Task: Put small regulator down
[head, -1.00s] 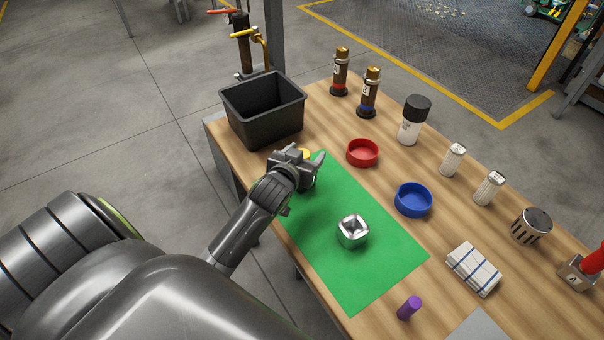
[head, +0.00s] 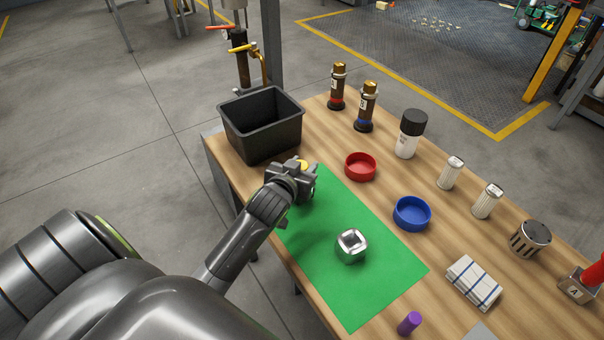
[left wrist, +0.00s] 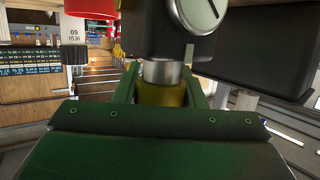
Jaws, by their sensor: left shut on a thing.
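The small regulator shows in the left wrist view as a brass stem (left wrist: 162,93) with a silver collar, below a dark body and a round white dial (left wrist: 198,12). My left gripper (left wrist: 161,88) is shut on the brass stem, one finger on each side. In the head view, my left gripper (head: 310,182) is over the far left end of the green mat (head: 385,275). It hides most of the regulator; only a yellow bit (head: 303,165) shows behind it. I cannot tell whether the regulator touches the mat. My right gripper is not in view.
A black bin (head: 262,145) stands beyond the gripper. A silver block (head: 351,245) sits mid-mat. A red dish (head: 360,167) and blue dish (head: 412,214) are to the right, with bottles and shakers behind. The near part of the mat is clear.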

